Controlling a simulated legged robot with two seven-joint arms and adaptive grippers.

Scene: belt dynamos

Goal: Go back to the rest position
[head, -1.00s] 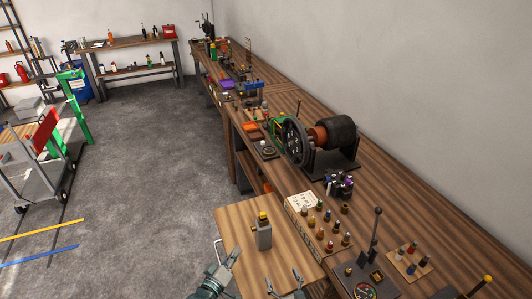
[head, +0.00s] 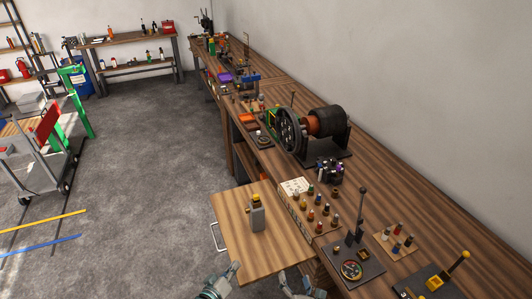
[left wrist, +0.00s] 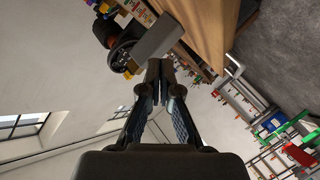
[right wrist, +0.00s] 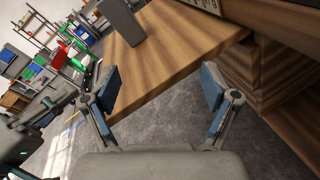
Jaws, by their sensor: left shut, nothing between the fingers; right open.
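My left gripper (head: 234,270) is at the front left edge of the small wooden table, shut and empty. In the left wrist view its fingers (left wrist: 160,66) meet, with nothing between them. My right gripper (head: 296,284) is low at the table's front edge. In the right wrist view its fingers (right wrist: 160,88) are spread wide with nothing between them. A grey box with a yellow top (head: 257,215) stands upright on the small table, apart from both grippers. It also shows as a plain grey block in the left wrist view (left wrist: 160,36) and the right wrist view (right wrist: 122,20).
The small wooden table (head: 230,222) has a metal handle (head: 216,237) at its left. The long workbench (head: 400,210) on the right carries a large wheel machine (head: 322,130), coloured pegs and a lever panel (head: 352,262). The grey floor (head: 130,160) to the left is open; a trolley (head: 40,160) stands further left.

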